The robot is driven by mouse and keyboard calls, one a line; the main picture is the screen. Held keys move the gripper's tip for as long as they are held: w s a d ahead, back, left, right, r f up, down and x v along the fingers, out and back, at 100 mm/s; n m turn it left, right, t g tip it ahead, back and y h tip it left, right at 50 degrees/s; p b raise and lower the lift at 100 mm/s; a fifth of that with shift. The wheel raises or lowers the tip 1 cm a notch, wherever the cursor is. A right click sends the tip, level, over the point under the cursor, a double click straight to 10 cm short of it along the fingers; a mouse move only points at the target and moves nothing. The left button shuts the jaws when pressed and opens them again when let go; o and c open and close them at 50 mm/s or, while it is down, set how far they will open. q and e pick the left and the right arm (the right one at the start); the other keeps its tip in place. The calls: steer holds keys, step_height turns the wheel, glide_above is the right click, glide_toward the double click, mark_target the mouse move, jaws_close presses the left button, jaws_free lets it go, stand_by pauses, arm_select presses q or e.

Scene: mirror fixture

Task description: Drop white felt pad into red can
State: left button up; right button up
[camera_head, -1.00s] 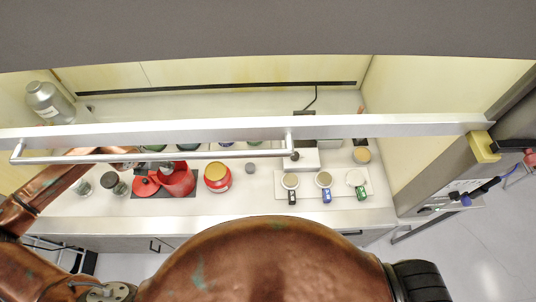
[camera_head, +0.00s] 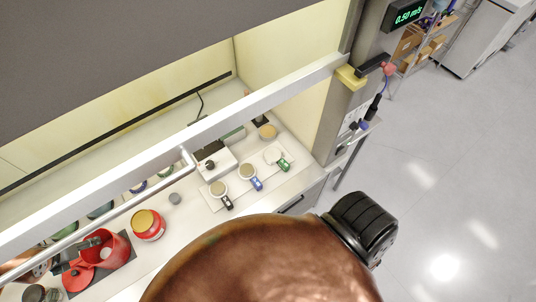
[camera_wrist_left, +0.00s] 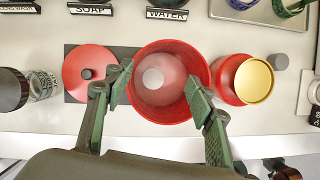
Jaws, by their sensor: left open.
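The red can (camera_wrist_left: 166,112) stands open at the middle of the left wrist view, on a dark mat. It also shows at the lower left of the head view (camera_head: 112,252). A small pale round disc, which looks like the white felt pad (camera_wrist_left: 152,78), shows inside the can's rim, apart from both fingers. Whether it lies on the can's floor is hard to tell. My left gripper (camera_wrist_left: 158,72) is open above the can, its green fingers spread over the left and right of the mouth. My right gripper is in neither view.
A red lid (camera_wrist_left: 88,68) lies left of the can. A red jar with a yellow top (camera_wrist_left: 245,80) stands close on its right. A glass jar with a dark cap (camera_wrist_left: 28,90) is farther left. A metal rail (camera_head: 100,218) crosses above the bench.

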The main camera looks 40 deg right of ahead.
arm_select(q)
steer(key=s+a+r, duration=0.2)
steer(key=s, duration=0.4)
steer(key=s+a+r, duration=0.1)
steer(key=s+r, duration=0.1)
steer(key=s, duration=0.5)
steer(key=shift+s+a, duration=0.15)
steer(key=shift+a, duration=0.25)
steer(key=shift+d, duration=0.1)
